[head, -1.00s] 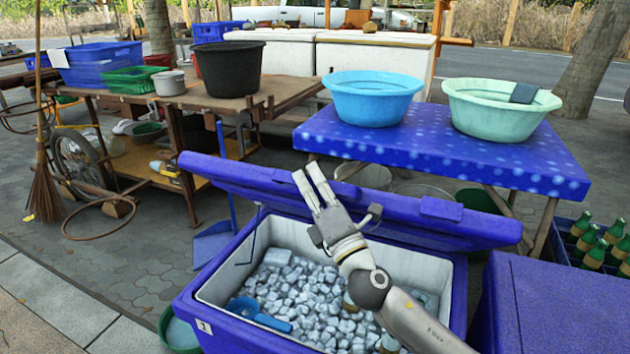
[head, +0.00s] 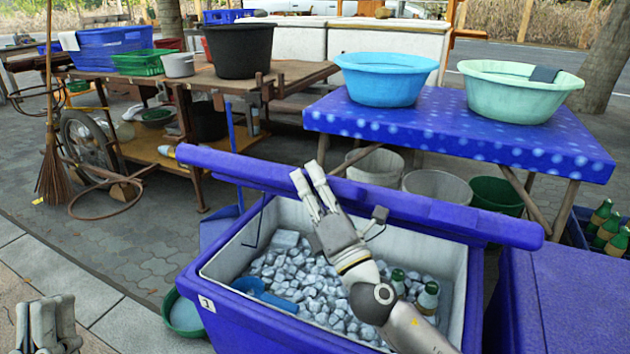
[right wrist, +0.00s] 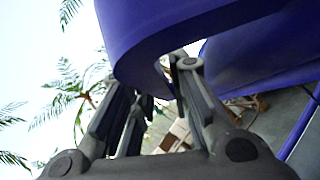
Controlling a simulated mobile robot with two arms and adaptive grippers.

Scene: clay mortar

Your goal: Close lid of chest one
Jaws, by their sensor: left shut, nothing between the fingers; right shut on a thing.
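Chest one (head: 330,334) is a blue cooler with a small "1" label, holding ice, a blue scoop (head: 262,293) and green bottles. Its blue lid (head: 430,212) is raised and tilted above the back of the opening, seen nearly edge-on. My right gripper (head: 308,180) reaches over the chest and is shut on the lid's edge. In the right wrist view the lid (right wrist: 150,35) lies between and in front of the fingers, partly hiding them. My left gripper (head: 45,318) is shut and empty, low at the left, over the pavement and apart from the chest.
Behind the chest stands a blue dotted table (head: 450,135) with a blue basin (head: 385,80) and a mint basin (head: 520,90). Another blue chest (head: 570,300) is close on the right. A wooden cart (head: 290,78) stands at back left. A green basin (head: 185,318) sits by the chest's left side.

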